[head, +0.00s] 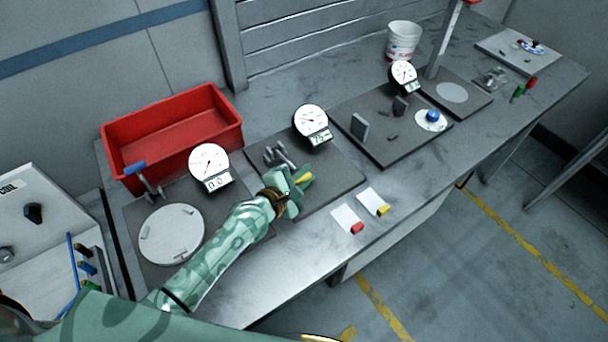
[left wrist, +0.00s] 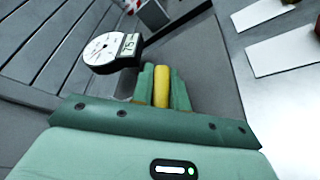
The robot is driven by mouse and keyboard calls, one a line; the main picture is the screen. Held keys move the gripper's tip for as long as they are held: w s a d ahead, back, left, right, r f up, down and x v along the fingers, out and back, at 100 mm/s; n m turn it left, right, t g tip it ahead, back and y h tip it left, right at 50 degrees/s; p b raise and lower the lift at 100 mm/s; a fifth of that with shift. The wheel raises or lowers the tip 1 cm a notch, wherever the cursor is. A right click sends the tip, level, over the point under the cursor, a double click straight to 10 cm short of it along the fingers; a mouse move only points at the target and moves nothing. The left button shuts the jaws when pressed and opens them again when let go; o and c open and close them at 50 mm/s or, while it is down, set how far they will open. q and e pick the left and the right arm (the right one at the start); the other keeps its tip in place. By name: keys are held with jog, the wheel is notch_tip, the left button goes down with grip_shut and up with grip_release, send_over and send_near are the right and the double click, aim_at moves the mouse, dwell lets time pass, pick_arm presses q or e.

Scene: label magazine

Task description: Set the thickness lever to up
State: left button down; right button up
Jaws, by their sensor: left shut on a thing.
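My left gripper (head: 298,184) is over the front of the middle dark plate, below the middle dial gauge (head: 310,119). It is shut on a yellow handle (head: 305,179). In the left wrist view the yellow handle (left wrist: 162,86) stands lengthwise between the two green fingers (left wrist: 161,90). What the handle joins to is hidden, so I cannot tell for sure that it is the thickness lever or how it is set. A grey metal fixture (head: 279,155) stands just behind the gripper. My right gripper is not in view.
A blue-handled lever (head: 135,167) and another gauge (head: 209,162) stand left, by a red bin (head: 170,135). A third gauge (head: 403,75) stands right. White cards (head: 345,218) with red and yellow pieces lie in front. The bench front between is clear.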

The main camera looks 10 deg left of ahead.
pick_arm(q)
jog(key=w+a+r+n+g+h+p, duration=0.4)
jog(key=w+a+r+n+g+p, duration=0.1)
jog(key=w+a+r+n+p, duration=0.3)
jog(key=shift+a+r+n+g+p, duration=0.15)
jog(key=shift+r+n+g+p, duration=0.3)
jog(key=shift+r+n, duration=1.05)
jog(key=shift+r, duration=0.15)
jog(key=c, duration=1.4)
grip_release()
jog(key=shift+w, duration=0.15)
jog(key=shift+o, duration=0.2)
jog(key=shift+a, duration=0.1)
